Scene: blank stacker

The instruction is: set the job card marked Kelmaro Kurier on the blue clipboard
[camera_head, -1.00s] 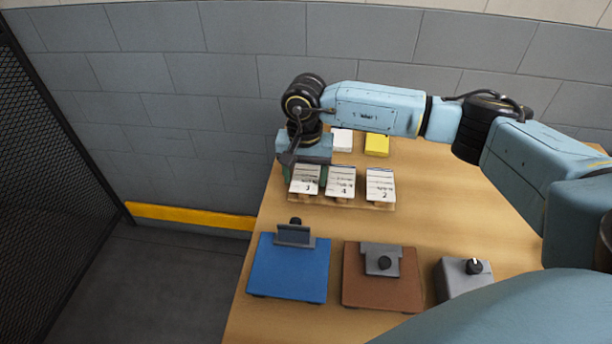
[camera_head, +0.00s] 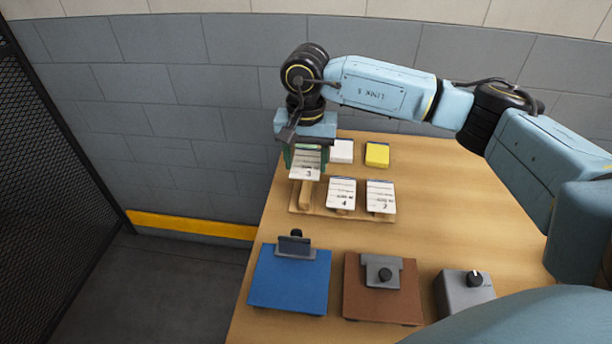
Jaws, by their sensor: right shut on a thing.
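My right gripper (camera_head: 305,150) is shut on a white job card marked 3 (camera_head: 305,164), lifted above the left end of the wooden card rack (camera_head: 355,215). Two more cards stand in the rack, one marked 4 (camera_head: 342,195) and one marked 2 (camera_head: 380,196). The name print on the cards is too small to read, so I cannot tell which is Kelmaro Kurier. The blue clipboard (camera_head: 290,283) lies at the front left of the table, with a dark grey clip (camera_head: 296,245) at its far edge. It holds no card. My left gripper is not in view.
A brown clipboard (camera_head: 382,300) lies right of the blue one, then a grey box with a black knob (camera_head: 465,295). A white block (camera_head: 341,151) and a yellow block (camera_head: 377,154) stand behind the rack. The table's right part is clear.

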